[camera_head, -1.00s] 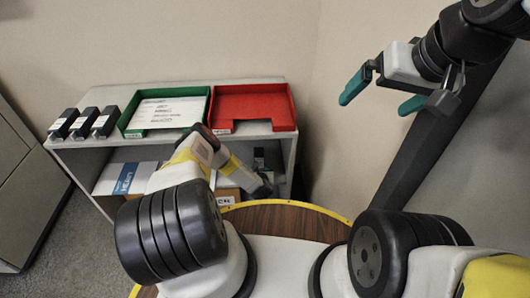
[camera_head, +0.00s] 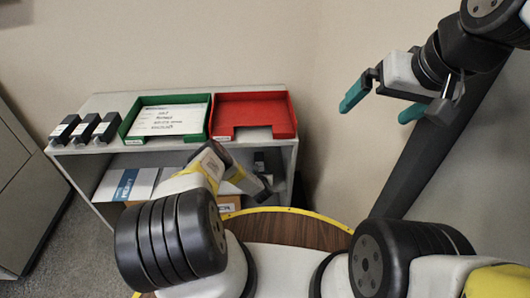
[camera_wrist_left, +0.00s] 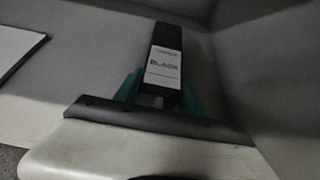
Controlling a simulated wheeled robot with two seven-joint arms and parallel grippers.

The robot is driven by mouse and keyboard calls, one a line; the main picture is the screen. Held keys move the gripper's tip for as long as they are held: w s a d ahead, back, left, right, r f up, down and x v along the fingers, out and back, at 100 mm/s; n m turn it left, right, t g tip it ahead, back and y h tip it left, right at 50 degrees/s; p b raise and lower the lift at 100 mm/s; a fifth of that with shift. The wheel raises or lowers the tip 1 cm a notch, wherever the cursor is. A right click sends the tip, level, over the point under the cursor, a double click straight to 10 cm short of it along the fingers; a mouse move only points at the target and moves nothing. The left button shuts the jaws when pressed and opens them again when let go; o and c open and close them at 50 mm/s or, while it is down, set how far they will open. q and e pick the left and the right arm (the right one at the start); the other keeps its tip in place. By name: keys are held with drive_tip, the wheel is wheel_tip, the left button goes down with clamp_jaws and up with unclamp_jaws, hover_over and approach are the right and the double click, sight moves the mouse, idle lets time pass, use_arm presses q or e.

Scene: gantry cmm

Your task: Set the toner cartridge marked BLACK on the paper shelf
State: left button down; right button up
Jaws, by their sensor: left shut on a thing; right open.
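The toner cartridge marked BLACK (camera_wrist_left: 164,68) is a dark block with a white label in the left wrist view. My left gripper (camera_wrist_left: 160,94) has its teal fingers shut on it. In the head view my left arm reaches into the lower level of the grey shelf unit (camera_head: 290,165), and its gripper is mostly hidden there. The lower level, holding paper packs, looks like the paper shelf. My right gripper (camera_head: 383,104) is open and empty in the air at right.
Several dark cartridges (camera_head: 84,129) stand at the top left of the unit. A green tray (camera_head: 126,124) with paper and a red tray (camera_head: 283,117) sit beside them. A paper pack (camera_head: 124,184) lies on the lower level at left. A round, yellow-rimmed wooden surface (camera_head: 290,230) lies in front.

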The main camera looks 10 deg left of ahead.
use_arm(q)
drive_tip(key=shift+w, duration=0.1)
drive_tip(key=c, duration=0.6)
unclamp_jaws()
drive_tip(key=shift+o, duration=0.4)
drive_tip(key=shift+f, duration=0.15)
drive_tip(key=v, duration=1.3)
idle(1.6)
idle(0.5)
